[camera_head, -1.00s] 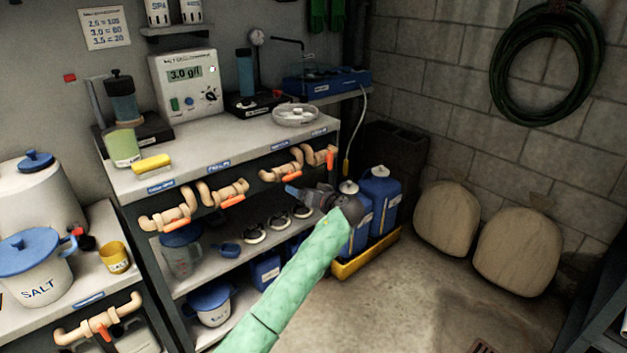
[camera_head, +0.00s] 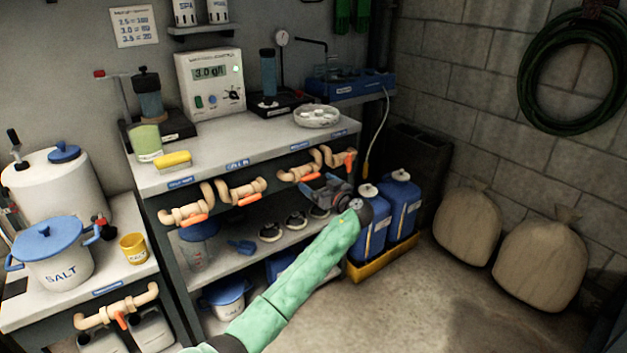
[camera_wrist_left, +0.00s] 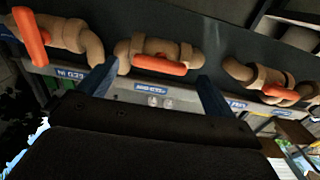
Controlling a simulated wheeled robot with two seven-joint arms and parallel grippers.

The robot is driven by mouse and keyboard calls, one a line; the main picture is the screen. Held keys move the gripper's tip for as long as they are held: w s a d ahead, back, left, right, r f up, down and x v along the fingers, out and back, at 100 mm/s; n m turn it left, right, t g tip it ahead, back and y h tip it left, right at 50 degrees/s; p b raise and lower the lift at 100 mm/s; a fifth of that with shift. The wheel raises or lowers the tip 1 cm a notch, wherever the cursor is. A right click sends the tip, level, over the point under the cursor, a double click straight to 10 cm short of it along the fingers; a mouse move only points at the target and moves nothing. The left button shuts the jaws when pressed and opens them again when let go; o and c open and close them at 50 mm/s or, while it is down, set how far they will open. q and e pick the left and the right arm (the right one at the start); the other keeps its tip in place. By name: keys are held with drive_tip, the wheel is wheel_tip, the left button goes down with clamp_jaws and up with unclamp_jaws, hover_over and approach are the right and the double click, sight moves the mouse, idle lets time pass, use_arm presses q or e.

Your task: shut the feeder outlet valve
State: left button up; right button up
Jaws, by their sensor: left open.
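Several beige pipe valves with orange handles run along the bench front. I cannot read which label names the feeder outlet. My left gripper (camera_head: 322,184) is open and empty, just below the third valve from the left (camera_head: 298,171). In the left wrist view, my gripper (camera_wrist_left: 157,76) has its blue fingers on either side of that valve (camera_wrist_left: 160,54), whose handle (camera_wrist_left: 160,65) lies along the pipe. I cannot tell whether they touch it. The rightmost bench valve (camera_head: 336,157) has its handle across the pipe; it shows at left in the wrist view (camera_wrist_left: 62,36). My right gripper is not in view.
Two more bench valves (camera_head: 188,213) (camera_head: 243,191) lie to the left. Another valve (camera_head: 118,308) is on the left table. Blue jugs (camera_head: 401,205) stand in a yellow tray (camera_head: 385,259) beside my forearm. Sacks (camera_head: 468,226) lean on the wall; the floor before them is clear.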

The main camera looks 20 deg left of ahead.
sight(312, 179)
use_arm(q)
drive_tip(key=shift+x, duration=1.5)
drive_tip(key=c, duration=1)
